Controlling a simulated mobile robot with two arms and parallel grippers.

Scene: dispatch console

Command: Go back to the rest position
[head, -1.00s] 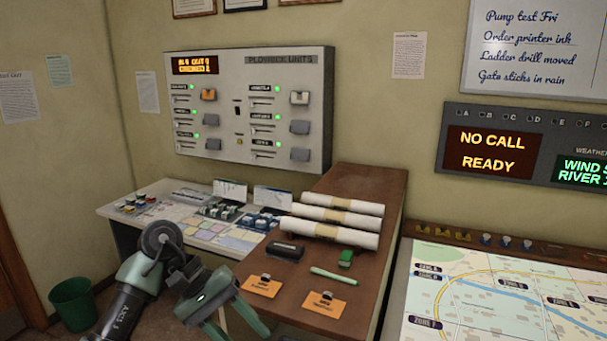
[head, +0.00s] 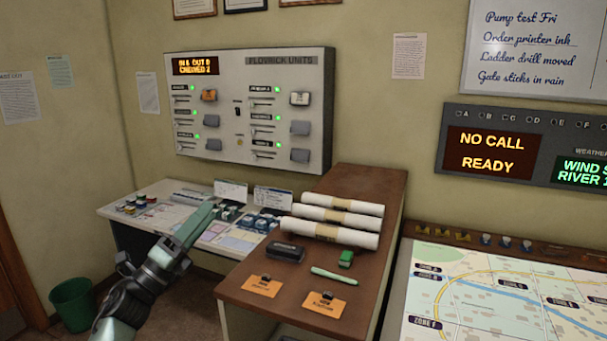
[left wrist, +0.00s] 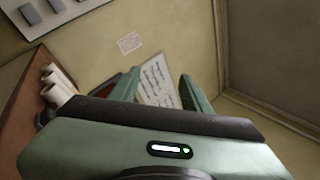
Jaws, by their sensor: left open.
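My left gripper (head: 205,215) is green-grey and points up and away, in front of the low white desk at the left. In the head view its fingers overlap the desk's items; I cannot tell the gap to them. In the left wrist view both green fingers of the left gripper (left wrist: 158,88) stand apart, with nothing held between them. My right gripper does not show.
The white desk (head: 118,212) holds small coloured pieces and papers. The brown desk (head: 375,190) bears rolled papers (head: 335,222), a black stapler-like item (head: 286,252) and orange tags (head: 324,304). A green bin (head: 72,303) stands on the floor. The wall panel (head: 322,110) is behind.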

